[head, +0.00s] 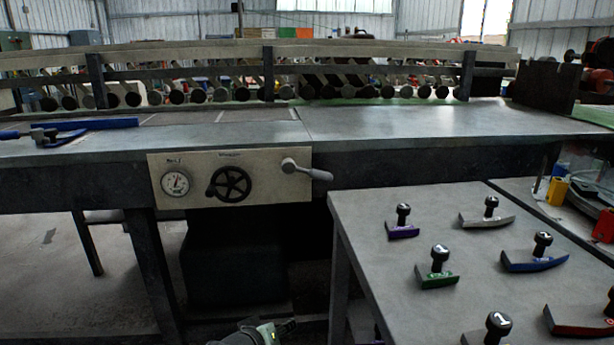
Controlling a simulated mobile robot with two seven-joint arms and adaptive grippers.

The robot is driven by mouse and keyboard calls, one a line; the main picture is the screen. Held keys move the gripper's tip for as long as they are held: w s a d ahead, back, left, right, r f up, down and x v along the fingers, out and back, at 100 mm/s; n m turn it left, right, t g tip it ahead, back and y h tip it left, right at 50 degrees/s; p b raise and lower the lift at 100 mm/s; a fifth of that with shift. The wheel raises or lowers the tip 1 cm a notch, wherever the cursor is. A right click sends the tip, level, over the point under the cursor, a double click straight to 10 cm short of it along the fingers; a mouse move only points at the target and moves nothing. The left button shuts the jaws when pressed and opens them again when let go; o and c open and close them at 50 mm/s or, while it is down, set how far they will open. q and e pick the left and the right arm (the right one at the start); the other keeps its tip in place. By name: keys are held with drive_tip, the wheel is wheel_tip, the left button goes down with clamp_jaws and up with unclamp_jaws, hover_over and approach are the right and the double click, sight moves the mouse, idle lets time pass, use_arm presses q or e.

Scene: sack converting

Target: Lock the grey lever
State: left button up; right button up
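The grey lever (312,172) is on the right part of the pale control panel (262,189) on the front of the long machine. Its round hub is at the left, and its handle points right and slightly down, past the panel's edge. A small part of a gripper, seemingly my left gripper (284,328), shows at the bottom edge, well below the panel and apart from the lever. Its fingers are too cut off and dark to tell whether they are open. My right gripper is not in view.
The panel also holds a round gauge (175,181) and a black handwheel (229,184). A grey table (372,222) with several coloured, black-knobbed tools stands at the right front. A blue tool (90,126) lies on the machine top (400,121). Space before the panel looks clear.

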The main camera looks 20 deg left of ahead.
use_arm(q)
drive_tip(key=w+d+r+n+t, duration=0.1)
drive_tip(key=w+r+n+t, duration=0.1)
drive_tip(key=w+r, duration=0.45)
drive_tip(key=w+d+r+n+t, duration=0.1)
drive_tip(key=w+r+n+t, duration=0.15)
drive_tip(key=r, duration=0.75)
drive_tip(key=n+t+h, duration=0.1)
drive_tip(key=n+t, duration=0.1)
drive_tip(key=t, duration=0.1)
approach(316, 178)
drive_tip(key=w, duration=0.4)
drive_tip(key=w+d, duration=0.1)
drive_tip(key=w, duration=0.4)
drive_tip(key=shift+w+d+r, duration=0.15)
drive_tip(key=shift+w+r, duration=0.05)
drive_tip(key=shift+w, duration=0.2)
drive_tip(key=shift+c, duration=0.6)
clamp_jaws()
